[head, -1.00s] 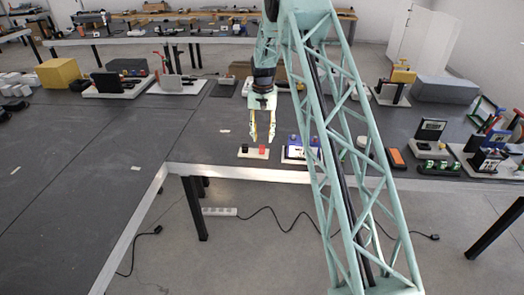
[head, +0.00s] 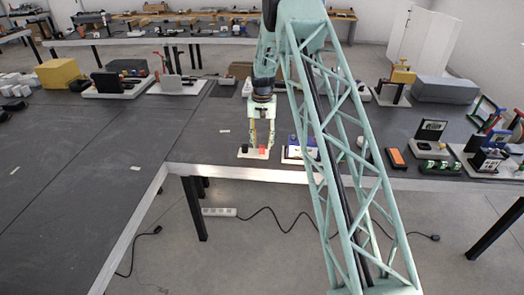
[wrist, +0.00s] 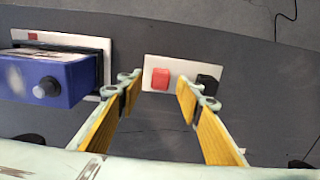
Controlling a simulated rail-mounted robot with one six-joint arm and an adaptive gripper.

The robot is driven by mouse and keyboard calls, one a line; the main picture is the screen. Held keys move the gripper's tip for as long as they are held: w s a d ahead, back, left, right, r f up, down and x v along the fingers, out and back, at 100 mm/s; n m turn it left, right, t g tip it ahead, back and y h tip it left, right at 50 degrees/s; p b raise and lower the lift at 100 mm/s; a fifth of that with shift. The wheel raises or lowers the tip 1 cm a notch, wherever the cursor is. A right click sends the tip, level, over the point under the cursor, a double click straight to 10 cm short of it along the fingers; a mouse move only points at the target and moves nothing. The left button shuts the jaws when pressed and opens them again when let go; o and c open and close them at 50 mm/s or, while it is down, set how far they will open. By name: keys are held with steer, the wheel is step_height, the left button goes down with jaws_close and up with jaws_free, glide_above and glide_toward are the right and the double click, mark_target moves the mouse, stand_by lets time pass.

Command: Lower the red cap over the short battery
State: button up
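The red cap (wrist: 160,78) sits on a small white board (wrist: 150,64), left of a black block (wrist: 207,83) in the wrist view. The head view shows the red cap (head: 262,151) and the black block (head: 244,149) near the table's front edge. I cannot tell whether the black block is the short battery; anything under the cap is hidden. My gripper (wrist: 158,86) is open and empty, its fingers to either side of the red cap in the wrist view. In the head view my gripper (head: 261,144) is just above the board.
A blue box with a round knob (wrist: 55,80) stands left of the board in the wrist view, close to my left finger. An orange-topped device (head: 396,158) lies farther right. The dark table (head: 100,135) is mostly clear to the left.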

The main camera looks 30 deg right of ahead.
steer(key=shift+f, duration=1.4)
steer(key=shift+c, duration=0.2)
steer(key=c, duration=0.7)
